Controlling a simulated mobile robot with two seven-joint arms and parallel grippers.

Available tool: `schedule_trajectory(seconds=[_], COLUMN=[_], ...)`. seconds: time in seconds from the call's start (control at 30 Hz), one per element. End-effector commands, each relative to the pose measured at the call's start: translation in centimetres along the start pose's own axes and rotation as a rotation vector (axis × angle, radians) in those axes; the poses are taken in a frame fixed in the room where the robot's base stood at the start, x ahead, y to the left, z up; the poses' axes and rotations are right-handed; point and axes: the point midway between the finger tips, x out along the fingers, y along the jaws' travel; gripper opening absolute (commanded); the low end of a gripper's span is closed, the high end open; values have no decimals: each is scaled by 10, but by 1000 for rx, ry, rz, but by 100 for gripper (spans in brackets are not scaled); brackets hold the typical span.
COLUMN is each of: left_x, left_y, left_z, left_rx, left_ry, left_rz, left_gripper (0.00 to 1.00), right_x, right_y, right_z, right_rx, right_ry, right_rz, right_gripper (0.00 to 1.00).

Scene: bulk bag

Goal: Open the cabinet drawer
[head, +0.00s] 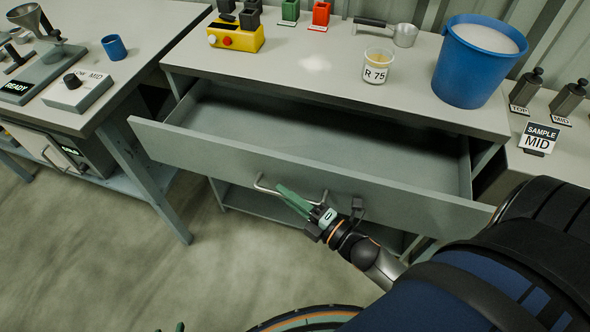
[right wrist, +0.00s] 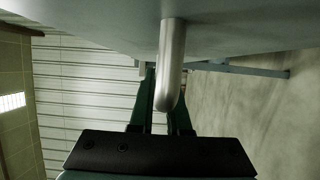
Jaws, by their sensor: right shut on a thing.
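The grey cabinet drawer (head: 330,172) is pulled well out from under the bench in the head view, and the inside that shows looks empty. A silver bar handle (head: 264,188) is on its front. My right gripper (head: 292,200) is at this handle, shut on it. In the right wrist view the handle (right wrist: 172,60) passes down between the green fingers of the right gripper (right wrist: 162,100), close to the drawer front (right wrist: 230,25). Only a small green tip of my left gripper (head: 180,327) shows at the bottom edge of the head view.
On the cabinet top (head: 230,75) stand a blue bucket (head: 465,70), a cup marked R 75 (head: 378,68), a metal scoop (head: 404,35) and a yellow box (head: 238,38). Another bench (head: 150,40) is at left. The floor (head: 90,250) in front is clear.

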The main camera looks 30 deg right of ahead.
Motion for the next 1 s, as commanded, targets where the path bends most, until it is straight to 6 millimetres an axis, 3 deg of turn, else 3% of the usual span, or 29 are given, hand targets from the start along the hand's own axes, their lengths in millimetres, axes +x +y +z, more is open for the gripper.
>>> schedule_trajectory(seconds=[0.1, 0.3, 0.73, 0.77, 1.0], left_x=[-2, -2, -3, -3, -3], left_y=[-4, -5, -4, -4, -3], left_z=[2, 1, 0, 0, 0], left_rx=[-1, -2, -3, -3, -3], left_ry=[-7, -5, -3, -2, -3], left_rz=[-9, -13, -11, -10, -9], left_gripper=[50, 50, 50, 50, 50], right_x=[-9, -16, -17, -17, -17], right_y=[0, 0, 0, 0, 0], right_z=[-20, -36, -40, -40, -40], right_rx=[4, 0, -2, -2, -1], right_ry=[-2, -1, 0, 0, 1], right_rz=[-1, -1, 0, 0, 0], right_gripper=[0, 0, 0, 17, 44])
